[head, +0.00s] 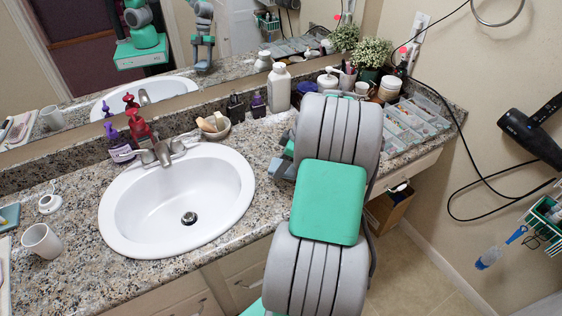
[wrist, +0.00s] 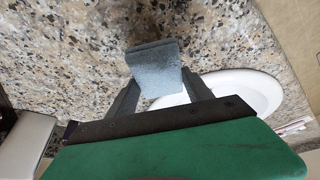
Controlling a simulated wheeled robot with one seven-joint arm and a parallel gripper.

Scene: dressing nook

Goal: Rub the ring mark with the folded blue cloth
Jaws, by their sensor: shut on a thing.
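The folded blue cloth (wrist: 155,68) is pale grey-blue and shows in the wrist view. My gripper (wrist: 158,92) is shut on it, with one finger on each side. The cloth is over the speckled granite counter (wrist: 75,55); I cannot tell whether it touches the stone. In the head view my gripper (head: 283,166) is low over the counter just right of the sink, partly hidden behind my arm. I cannot make out the ring mark in either view; my arm and the cloth cover part of the counter.
The white sink (head: 180,205) is left of my gripper. A soap dish with brushes (head: 214,126), a white bottle (head: 279,88) and a clear organizer tray (head: 415,122) stand along the back. A white mug (head: 42,243) is at left. Granite in front of the soap dish is clear.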

